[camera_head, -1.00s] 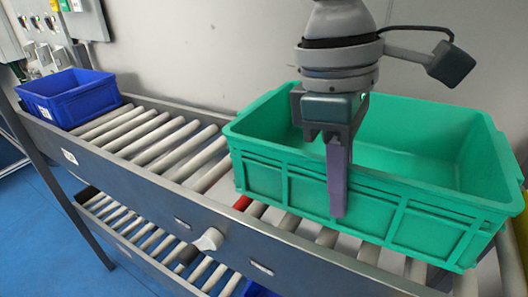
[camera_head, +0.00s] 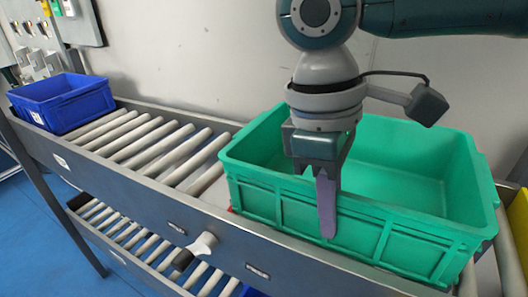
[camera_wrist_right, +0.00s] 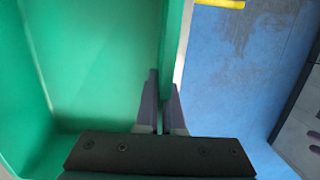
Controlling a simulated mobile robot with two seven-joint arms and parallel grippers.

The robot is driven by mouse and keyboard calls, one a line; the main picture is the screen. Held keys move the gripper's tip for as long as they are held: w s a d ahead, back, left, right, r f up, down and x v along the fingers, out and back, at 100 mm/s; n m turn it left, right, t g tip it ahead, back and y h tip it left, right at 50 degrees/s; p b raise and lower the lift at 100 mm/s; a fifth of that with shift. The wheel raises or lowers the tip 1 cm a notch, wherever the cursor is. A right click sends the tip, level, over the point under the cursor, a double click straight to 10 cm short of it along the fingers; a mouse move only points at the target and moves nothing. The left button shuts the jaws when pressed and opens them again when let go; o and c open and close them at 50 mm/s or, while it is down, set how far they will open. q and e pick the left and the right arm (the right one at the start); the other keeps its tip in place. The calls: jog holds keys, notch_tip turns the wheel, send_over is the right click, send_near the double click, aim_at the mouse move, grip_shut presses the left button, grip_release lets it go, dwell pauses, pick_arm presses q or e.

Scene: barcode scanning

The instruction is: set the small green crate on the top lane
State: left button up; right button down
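My left gripper is not in view.
A blue crate (camera_head: 65,112) stands at the left end of the top lane. Bare rollers lie between it and the green crate. A lower roller lane (camera_head: 130,235) runs beneath. A yellow thing (camera_head: 518,215) shows at the right edge.

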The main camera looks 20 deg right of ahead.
jog(key=c, duration=1)
grip_release()
jog(key=shift+o, duration=0.2)
